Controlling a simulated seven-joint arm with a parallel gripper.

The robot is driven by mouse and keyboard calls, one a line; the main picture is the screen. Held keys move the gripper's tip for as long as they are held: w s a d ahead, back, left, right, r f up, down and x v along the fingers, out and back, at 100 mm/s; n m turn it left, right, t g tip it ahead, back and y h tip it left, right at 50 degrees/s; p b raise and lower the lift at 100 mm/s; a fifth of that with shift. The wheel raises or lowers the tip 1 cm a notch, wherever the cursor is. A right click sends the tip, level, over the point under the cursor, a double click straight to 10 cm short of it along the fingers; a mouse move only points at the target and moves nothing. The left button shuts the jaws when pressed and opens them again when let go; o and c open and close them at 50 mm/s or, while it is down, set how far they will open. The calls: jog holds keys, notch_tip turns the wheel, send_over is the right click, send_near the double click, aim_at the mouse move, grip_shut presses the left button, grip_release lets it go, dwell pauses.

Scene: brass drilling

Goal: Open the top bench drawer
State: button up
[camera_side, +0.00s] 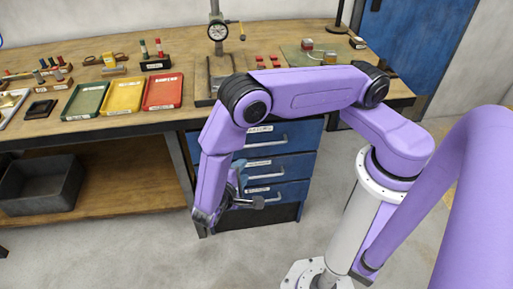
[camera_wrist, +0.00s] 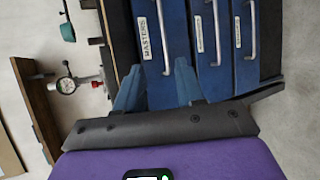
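The blue bench drawer unit shows three stacked drawers, all looking shut. The top drawer (camera_side: 300,131) has a silver bar handle and is partly hidden behind my arm. In the wrist view, which is turned sideways, the top drawer (camera_wrist: 146,12) is the leftmost one, labelled MASTERS, with its handle (camera_wrist: 162,38) upright in the picture. My gripper (camera_wrist: 158,76) has its two blue fingers apart, with nothing between them, pointing toward the drawer fronts. In the side view my gripper (camera_side: 240,180) is low in front of the drawers, below the top handle, and partly hidden by my wrist.
The wooden bench top (camera_side: 120,131) holds green (camera_side: 84,101), yellow (camera_side: 122,96) and red (camera_side: 163,91) trays and a dial gauge stand (camera_side: 218,32). A dark bin (camera_side: 40,184) sits on the lower shelf. The floor before the drawers is clear.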

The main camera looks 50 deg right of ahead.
notch_tip(320, 180, down, 6)
jog(key=w+d+t+h, duration=0.1)
jog(key=d+t+h, duration=0.1)
send_over(257, 148)
jog(key=s+a, duration=0.3)
jog(key=a, duration=0.1)
notch_tip(257, 148, down, 4)
jog(key=shift+a+r+m, duration=0.1)
jog(key=shift+m, duration=0.2)
grip_shut()
